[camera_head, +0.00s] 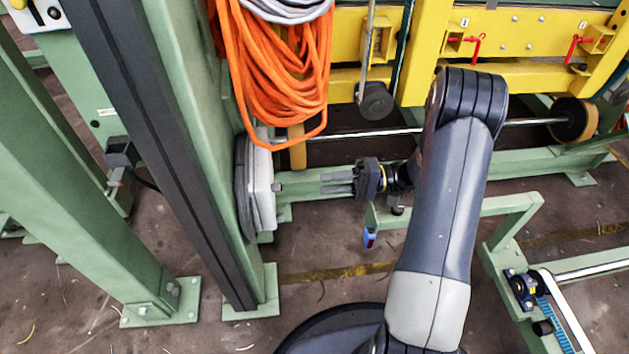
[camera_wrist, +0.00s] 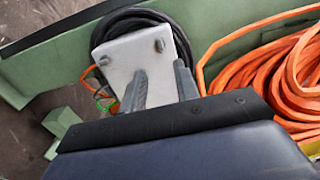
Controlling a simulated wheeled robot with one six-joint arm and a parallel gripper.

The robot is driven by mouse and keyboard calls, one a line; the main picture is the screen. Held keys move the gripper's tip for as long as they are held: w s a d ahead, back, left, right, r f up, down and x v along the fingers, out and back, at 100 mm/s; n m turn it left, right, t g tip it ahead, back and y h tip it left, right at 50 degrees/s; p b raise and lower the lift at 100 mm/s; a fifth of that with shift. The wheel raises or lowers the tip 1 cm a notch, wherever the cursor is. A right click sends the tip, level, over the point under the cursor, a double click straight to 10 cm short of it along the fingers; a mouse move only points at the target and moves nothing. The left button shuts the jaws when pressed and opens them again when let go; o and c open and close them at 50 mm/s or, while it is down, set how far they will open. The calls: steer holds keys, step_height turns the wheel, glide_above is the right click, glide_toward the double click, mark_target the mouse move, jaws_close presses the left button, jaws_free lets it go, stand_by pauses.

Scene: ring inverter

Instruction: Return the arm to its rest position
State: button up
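My gripper (camera_head: 325,183) is at the end of my dark grey arm and points left in the head view. Its two fingers are apart, with nothing between them. In the wrist view a gap shows between the fingertips (camera_wrist: 161,82). A pale box (camera_head: 262,190) with a dark coiled cable behind it is mounted on the green post, left of the fingertips. In the head view a gap separates the fingertips from the box. The box also shows in the wrist view (camera_wrist: 138,62), with two small knobs on its face.
An orange hose coil (camera_head: 275,70) hangs above and left of my gripper. The green post (camera_head: 185,120) stands at left. A yellow frame (camera_head: 345,35) with red handles lies behind. A green bracket (camera_head: 480,208) is beside my arm. Some floor (camera_head: 330,295) is clear below.

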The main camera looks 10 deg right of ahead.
steer(key=shift+d, duration=0.25)
steer(key=a+b, duration=0.2)
steer(key=a, duration=0.8)
steer(key=shift+w+a, duration=0.15)
steer(key=shift+a, duration=0.25)
steer(key=shift+f+b, duration=0.1)
steer(key=shift+b, duration=0.25)
